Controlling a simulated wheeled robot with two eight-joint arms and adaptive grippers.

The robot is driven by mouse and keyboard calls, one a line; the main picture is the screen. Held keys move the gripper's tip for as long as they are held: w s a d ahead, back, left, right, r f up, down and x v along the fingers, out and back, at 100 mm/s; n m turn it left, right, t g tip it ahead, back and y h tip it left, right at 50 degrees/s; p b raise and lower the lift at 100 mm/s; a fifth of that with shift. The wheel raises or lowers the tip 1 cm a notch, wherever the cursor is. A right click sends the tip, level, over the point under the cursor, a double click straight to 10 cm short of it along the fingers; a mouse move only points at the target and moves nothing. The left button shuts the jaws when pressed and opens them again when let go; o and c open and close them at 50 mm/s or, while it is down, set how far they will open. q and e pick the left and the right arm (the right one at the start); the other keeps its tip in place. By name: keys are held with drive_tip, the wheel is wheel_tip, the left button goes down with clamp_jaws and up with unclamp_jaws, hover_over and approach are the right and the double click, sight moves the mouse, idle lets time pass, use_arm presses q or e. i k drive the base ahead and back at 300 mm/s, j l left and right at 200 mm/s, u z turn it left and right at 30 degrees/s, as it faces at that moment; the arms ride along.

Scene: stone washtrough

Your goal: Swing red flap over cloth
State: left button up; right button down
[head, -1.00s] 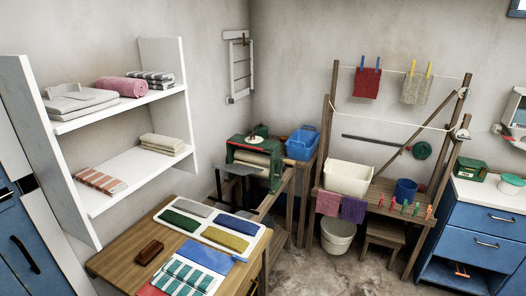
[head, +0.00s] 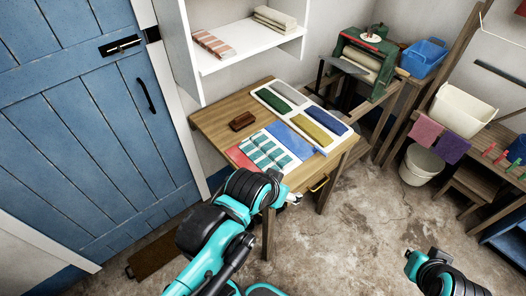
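The red flap (head: 238,157) lies flat on the wooden table, at the left of the green-and-white striped cloth (head: 265,153). The cloth lies spread on a pale surface, with a blue flap (head: 289,139) on its far right side. My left arm reaches up from the bottom, and its gripper (head: 292,199) is by the table's front edge, apart from the flap and the cloth. Its fingers are small and mostly hidden by the wrist. My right gripper (head: 409,257) is low at the bottom right, over the floor, away from the table; its fingers are unclear.
On the table (head: 212,119) are a brown block (head: 242,121) and a white tray (head: 268,103) with several coloured cloths. A white shelf (head: 246,54) stands behind, a blue door (head: 85,120) at left.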

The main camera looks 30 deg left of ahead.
sight(241, 159)
drive_tip(key=i+l+u, duration=0.15)
drive_tip(key=l+u, duration=0.2)
drive_tip(key=i+l+u, duration=0.1)
drive_tip(key=l+u, duration=0.25)
drive_tip(key=l, duration=0.25)
